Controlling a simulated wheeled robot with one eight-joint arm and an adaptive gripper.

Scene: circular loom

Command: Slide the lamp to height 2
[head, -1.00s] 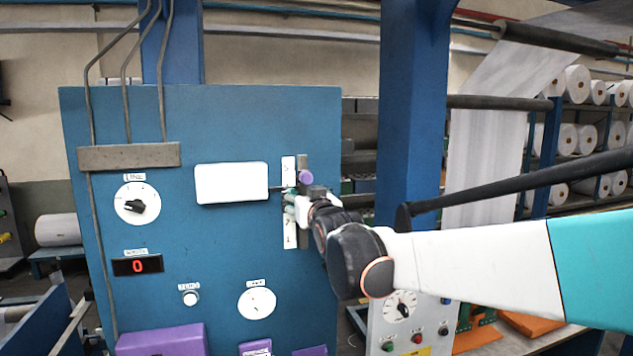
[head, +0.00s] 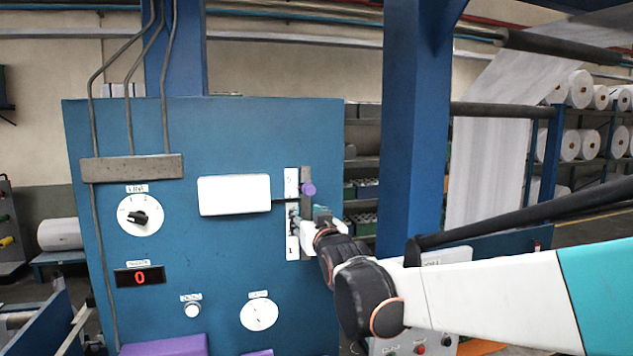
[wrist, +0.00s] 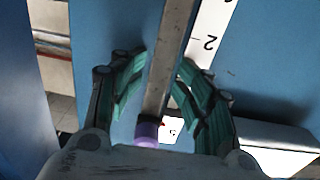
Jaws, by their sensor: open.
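The lamp is a white box (head: 234,195) on the blue panel, joined by a thin dark arm to an upright grey rail (head: 306,176). A purple knob (head: 308,189) sits on the rail, and a white scale strip (head: 292,182) runs beside it. My gripper (head: 297,222) is just below the knob, in front of the rail. In the wrist view my gripper (wrist: 163,68) is open, its green-padded fingers on either side of the grey rail (wrist: 170,60). The knob (wrist: 146,133) shows near the palm; contact cannot be told. A "2" shows on the scale (wrist: 208,40).
The panel (head: 230,130) also carries a dial (head: 140,215), a red "0" display (head: 139,277), a white button (head: 192,311) and a round gauge (head: 259,314). A blue post (head: 411,130) stands right of the panel, behind my arm.

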